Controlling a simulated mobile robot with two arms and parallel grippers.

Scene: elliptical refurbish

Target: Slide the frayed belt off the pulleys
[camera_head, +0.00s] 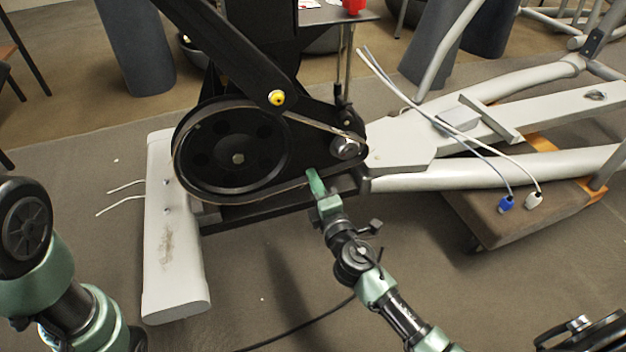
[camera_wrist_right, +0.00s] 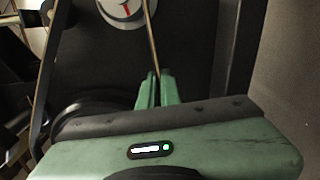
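The belt (camera_head: 318,124) is a thin band. It runs around the large black pulley (camera_head: 215,160) and over to the small silver pulley (camera_head: 345,148) on the black frame. My right gripper (camera_head: 314,182) is at the lower run of the belt, between the two pulleys. In the right wrist view its green fingers (camera_wrist_right: 155,90) are close together, with the belt (camera_wrist_right: 152,45) passing between them. The small pulley (camera_wrist_right: 122,10) shows at the top there, with a red mark. My left arm is at the lower left of the head view; its gripper is out of sight.
A black crank arm (camera_head: 225,45) with a yellow-capped bolt crosses above the large pulley. A pale foot bar (camera_head: 172,270) lies at left. Loose cables with blue (camera_head: 506,203) and white plugs hang over a brown platform (camera_head: 490,225) at right. The floor in front is mostly clear.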

